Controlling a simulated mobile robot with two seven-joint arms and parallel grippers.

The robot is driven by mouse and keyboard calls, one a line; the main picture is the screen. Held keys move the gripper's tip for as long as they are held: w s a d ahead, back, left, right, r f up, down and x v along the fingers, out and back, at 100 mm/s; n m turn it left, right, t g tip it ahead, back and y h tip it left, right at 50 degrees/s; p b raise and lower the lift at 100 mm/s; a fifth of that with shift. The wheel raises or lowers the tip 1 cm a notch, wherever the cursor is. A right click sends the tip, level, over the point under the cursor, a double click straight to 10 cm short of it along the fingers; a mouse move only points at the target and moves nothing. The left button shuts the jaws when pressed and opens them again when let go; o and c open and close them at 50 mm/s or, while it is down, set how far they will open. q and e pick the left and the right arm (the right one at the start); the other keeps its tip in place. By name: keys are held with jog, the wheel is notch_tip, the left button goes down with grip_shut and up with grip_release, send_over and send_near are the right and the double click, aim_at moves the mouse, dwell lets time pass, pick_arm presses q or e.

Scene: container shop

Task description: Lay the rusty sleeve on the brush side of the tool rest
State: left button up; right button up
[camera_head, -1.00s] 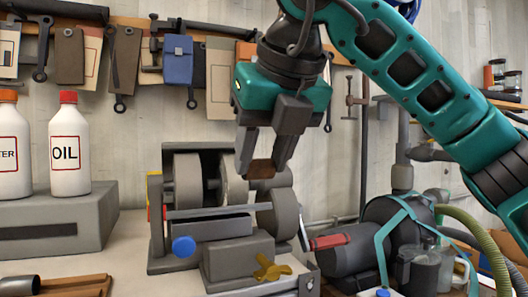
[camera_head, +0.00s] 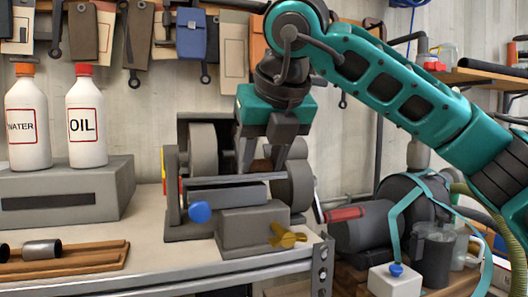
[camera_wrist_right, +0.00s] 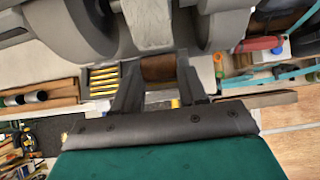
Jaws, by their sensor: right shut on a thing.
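My right gripper (camera_head: 265,163) is shut on the rusty sleeve (camera_head: 257,165), a short brown cylinder. The sleeve also shows between the fingertips in the right wrist view (camera_wrist_right: 158,68). The gripper points down at the grey bench grinder, between its left wheel (camera_head: 203,150) and right wheel (camera_head: 297,186). A long grey bar (camera_head: 235,181), which looks like the tool rest, runs across the grinder's front. The sleeve appears just above and behind this bar; I cannot tell whether they touch. Which wheel is the brush is unclear. My left gripper is out of view.
A wooden tray (camera_head: 100,262) with a grey sleeve (camera_head: 42,248) and a darker one lies at front left. Water (camera_head: 27,125) and oil (camera_head: 88,125) bottles stand on a grey block. A motor with a red handle (camera_head: 345,214) is right of the grinder. Tools hang behind.

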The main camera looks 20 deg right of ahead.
jog(key=o, duration=1.2)
jog(key=v, duration=1.3)
